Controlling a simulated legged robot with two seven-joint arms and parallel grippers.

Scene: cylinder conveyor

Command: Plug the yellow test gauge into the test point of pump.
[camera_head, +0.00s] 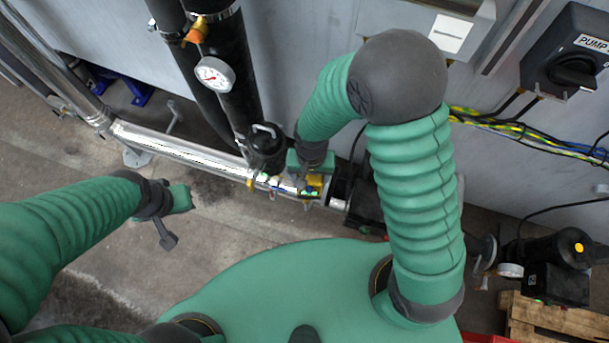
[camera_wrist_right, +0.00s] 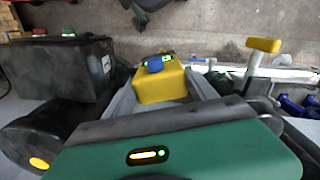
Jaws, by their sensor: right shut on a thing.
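My right gripper (camera_head: 313,187) is beside the silver pipe, close to the dark pump body (camera_head: 365,205). The test point is hidden; I cannot tell whether the gauge touches it. My left gripper (camera_head: 178,202) hangs over the floor, away from the pump; its fingers are unclear.
A silver pipe (camera_head: 180,148) runs left of the gauge. A yellow valve handle (camera_wrist_right: 263,46) stands to the right in the wrist view. A black motor housing (camera_wrist_right: 60,70) is at the left there. A dial gauge (camera_head: 214,74) is on the upright black pipe.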

